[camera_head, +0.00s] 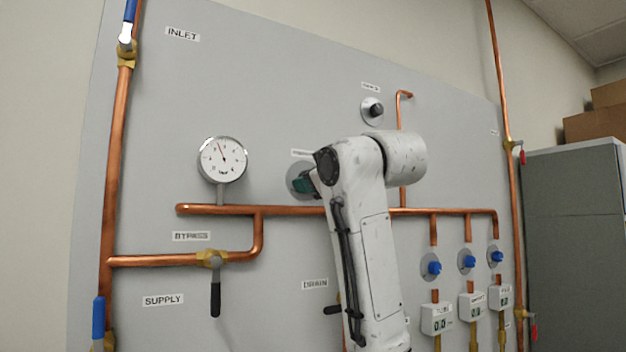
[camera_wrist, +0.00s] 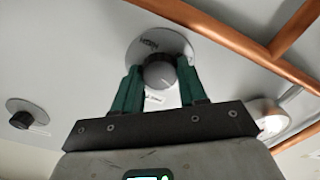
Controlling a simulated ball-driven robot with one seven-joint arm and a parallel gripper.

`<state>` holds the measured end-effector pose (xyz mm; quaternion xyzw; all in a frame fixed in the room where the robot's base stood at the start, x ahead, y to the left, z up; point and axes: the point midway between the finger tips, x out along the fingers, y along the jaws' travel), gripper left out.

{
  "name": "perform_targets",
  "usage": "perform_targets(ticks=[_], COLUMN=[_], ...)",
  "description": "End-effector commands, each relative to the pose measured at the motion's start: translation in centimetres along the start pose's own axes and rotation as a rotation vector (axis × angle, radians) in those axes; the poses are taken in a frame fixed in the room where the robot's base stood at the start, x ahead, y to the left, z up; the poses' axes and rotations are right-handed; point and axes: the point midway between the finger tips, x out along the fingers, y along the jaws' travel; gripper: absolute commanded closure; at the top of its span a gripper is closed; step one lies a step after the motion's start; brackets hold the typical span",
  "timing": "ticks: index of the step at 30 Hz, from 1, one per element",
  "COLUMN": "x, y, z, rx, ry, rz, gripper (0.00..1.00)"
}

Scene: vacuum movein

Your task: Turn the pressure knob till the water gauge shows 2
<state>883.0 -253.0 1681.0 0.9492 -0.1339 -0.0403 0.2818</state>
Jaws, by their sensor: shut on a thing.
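The round white water gauge (camera_head: 222,160) is on the panel's left half, above a copper pipe. Its needle points up and slightly left; the numbers are too small to read surely. My gripper (camera_wrist: 158,80) has its green fingers on both sides of a dark round knob (camera_wrist: 160,70) and is shut on it. The knob sits on a grey disc (camera_wrist: 140,47) with partly readable lettering. In the head view, the disc (camera_head: 296,176) shows right of the gauge, with a green finger (camera_head: 303,186) before it; my arm hides the knob.
Another dark knob (camera_head: 376,109) is above my arm. A copper pipe (camera_head: 280,210) runs just below the gripped knob. A bypass valve with a black handle (camera_head: 215,299) hangs lower left. Several blue valves, such as this one (camera_head: 434,268), are at lower right.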

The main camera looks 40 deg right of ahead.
Motion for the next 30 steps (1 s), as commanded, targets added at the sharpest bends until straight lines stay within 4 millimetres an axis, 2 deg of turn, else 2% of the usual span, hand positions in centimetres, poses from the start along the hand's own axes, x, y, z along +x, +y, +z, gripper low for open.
perform_targets(ticks=[14, 15, 22, 30], x=[-0.05, -0.05, -0.02, -0.14], y=[-0.01, -0.01, -0.02, -0.03], z=[-0.13, -0.13, -0.08, -0.02], rx=[-0.012, -0.012, -0.012, -0.011], ry=[0.003, 0.004, 0.002, 0.002], rz=[0.0, 0.0, 0.0, 0.0], gripper=[0.89, 0.55, 0.33, 0.33])
